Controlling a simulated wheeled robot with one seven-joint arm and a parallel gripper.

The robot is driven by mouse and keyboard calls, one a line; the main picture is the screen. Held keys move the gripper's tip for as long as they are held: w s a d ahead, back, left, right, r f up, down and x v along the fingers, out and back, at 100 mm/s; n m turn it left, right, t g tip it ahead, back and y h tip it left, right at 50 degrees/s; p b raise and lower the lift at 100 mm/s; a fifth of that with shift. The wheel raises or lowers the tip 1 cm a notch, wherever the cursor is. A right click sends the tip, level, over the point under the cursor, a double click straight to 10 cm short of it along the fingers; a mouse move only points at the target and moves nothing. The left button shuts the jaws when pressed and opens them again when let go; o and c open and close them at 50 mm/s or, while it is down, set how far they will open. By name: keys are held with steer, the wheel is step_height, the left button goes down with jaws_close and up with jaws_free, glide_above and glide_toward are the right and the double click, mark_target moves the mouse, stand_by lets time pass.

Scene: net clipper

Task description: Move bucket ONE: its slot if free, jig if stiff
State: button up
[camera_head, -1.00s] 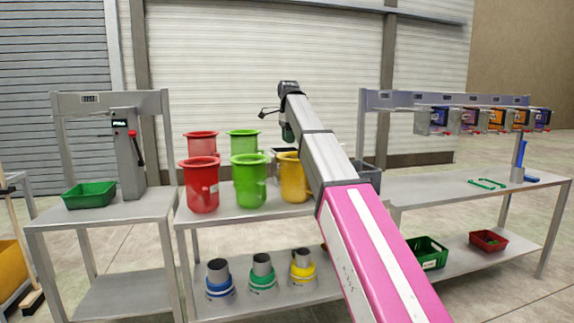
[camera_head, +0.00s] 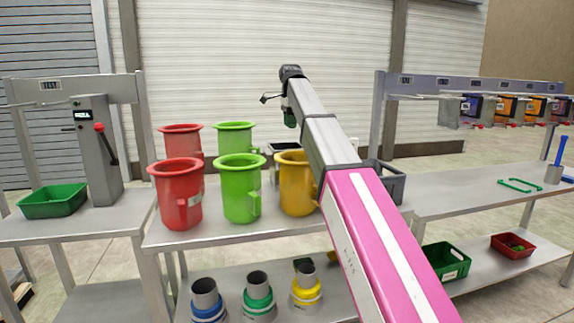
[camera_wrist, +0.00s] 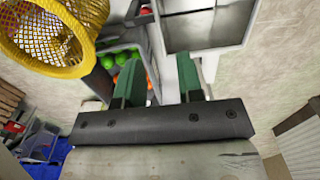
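On the middle table (camera_head: 245,236) stand a red bucket (camera_head: 176,196), a green bucket (camera_head: 238,192) and a yellow bucket (camera_head: 293,188), with a red bucket (camera_head: 181,142) and a green bucket (camera_head: 233,139) behind. No number is readable on them, so I cannot tell which is ONE. A grey lever stand (camera_head: 97,160) under a "TEST" sign is at left. On the right, several coloured hanging units (camera_head: 505,108) line a labelled rail (camera_head: 440,84). My gripper (camera_head: 290,117) is raised above the buckets. In the wrist view its green fingers (camera_wrist: 158,75) are apart, with nothing between them.
A green tray (camera_head: 53,202) lies on the left table. Grey bins (camera_head: 388,182) stand behind my arm. Coloured-ring cylinders (camera_head: 258,297) stand on the lower shelf. Right shelf holds a green crate (camera_head: 446,261) and a red tray (camera_head: 513,246). A yellow mesh basket (camera_wrist: 55,38) shows in the wrist view.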

step_height(320, 180, down, 10)
steer(key=shift+r, duration=0.1)
stand_by(0.4)
stand_by(0.5)
jaws_close()
stand_by(1.2)
